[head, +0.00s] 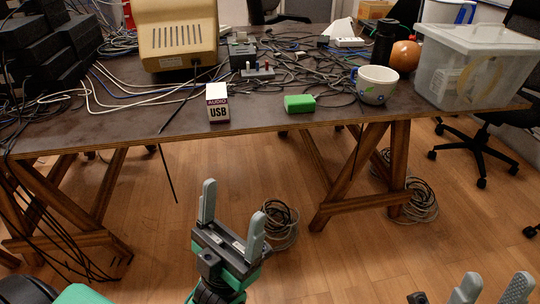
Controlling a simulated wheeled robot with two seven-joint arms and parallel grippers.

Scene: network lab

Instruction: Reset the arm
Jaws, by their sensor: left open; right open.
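My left gripper (232,216) is open and empty, in the lower middle of the head view. Its two grey fingers point up, apart, in front of the table and above the floor. My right gripper (493,289) shows only its grey fingertips at the bottom right edge. They are apart with nothing between them, and the rest of it is out of the picture. Neither gripper touches the table (270,122).
On the table's front stand a USB box (217,103), a green box (299,103), a white cup (375,84) and a clear plastic bin (475,75). Many cables lie behind them. Coiled cables (279,223) lie on the floor near the wooden trestle (350,180). Chairs (490,135) stand at right.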

